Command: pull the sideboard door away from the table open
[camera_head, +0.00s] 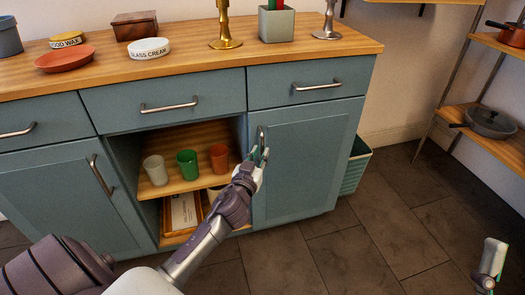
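The blue-grey sideboard (228,112) has a wooden top and two hinged doors, one on each side of an open middle. The right door (308,175) looks closed. Its upright metal handle (262,133) is near its left edge. My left gripper (259,153) is at this handle, its fingertips over the handle's lower part. I cannot tell whether they are clamped on it. The left door (68,212) also looks closed, with a slanting handle (101,175). No table is identifiable.
The open middle holds cups, including a green cup (187,164), above a wooden tray (182,214). A teal bin (355,166) stands beside the sideboard's right side. A shelf rack (475,142) with pans stands at right. The tiled floor (375,245) in front is clear.

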